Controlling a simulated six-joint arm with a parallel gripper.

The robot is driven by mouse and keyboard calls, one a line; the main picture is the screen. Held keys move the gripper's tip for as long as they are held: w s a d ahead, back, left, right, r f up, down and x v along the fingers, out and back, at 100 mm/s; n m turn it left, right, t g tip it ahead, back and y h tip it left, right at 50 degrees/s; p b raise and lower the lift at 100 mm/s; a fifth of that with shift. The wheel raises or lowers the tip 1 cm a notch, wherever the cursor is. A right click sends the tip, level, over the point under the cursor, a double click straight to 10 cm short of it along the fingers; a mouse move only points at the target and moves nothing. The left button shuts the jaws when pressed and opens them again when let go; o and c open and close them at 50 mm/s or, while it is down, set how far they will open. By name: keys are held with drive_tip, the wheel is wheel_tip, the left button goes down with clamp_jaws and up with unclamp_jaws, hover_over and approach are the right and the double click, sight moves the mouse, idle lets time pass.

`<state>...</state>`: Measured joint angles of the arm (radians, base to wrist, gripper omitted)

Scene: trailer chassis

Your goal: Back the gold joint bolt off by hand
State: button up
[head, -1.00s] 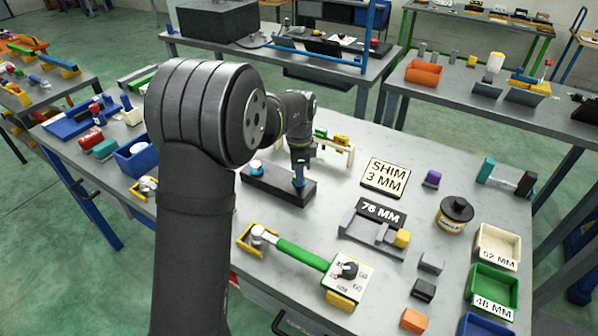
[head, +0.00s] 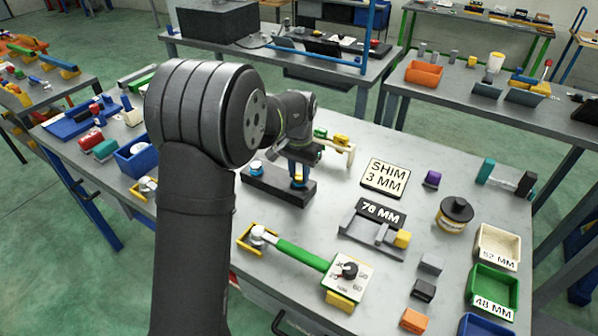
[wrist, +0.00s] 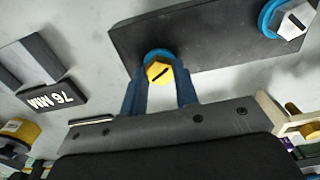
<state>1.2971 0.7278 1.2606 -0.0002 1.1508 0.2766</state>
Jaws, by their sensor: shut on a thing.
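The gold joint bolt (wrist: 158,71) has a hexagonal head with a dark slot across it and a blue ring (wrist: 152,55) at its base. It stands at one end of a dark block (wrist: 200,35). In the head view the bolt (head: 299,183) shows small below my gripper (head: 300,171). In the wrist view my gripper (wrist: 160,78) is shut on the bolt, with a blue finger on each side of its head. A silver hex bolt (wrist: 293,18), also with a blue ring, stands at the block's other end.
A green-handled wrench (head: 300,253) lies in front of the block. A black 76 MM plate (head: 380,211) and a SHIM 3 MM plate (head: 385,177) lie to the right. A blue bin (head: 138,160) stands left. Bare tabletop lies between the block and the plates.

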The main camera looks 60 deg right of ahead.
drive_tip(key=n, duration=0.5)
drive_tip(key=shift+a+f+n, duration=0.1)
drive_tip(key=shift+f+n, duration=0.1)
drive_tip(key=shift+n, duration=0.1)
drive_tip(key=n, duration=0.5)
drive_tip(key=shift+c, duration=0.2)
drive_tip(key=n, duration=0.5)
drive_tip(key=shift+n, duration=0.4)
drive_tip(key=n, duration=0.5)
drive_tip(key=shift+n, duration=0.3)
drive_tip(key=o, duration=1)
drive_tip(key=shift+r, duration=0.1)
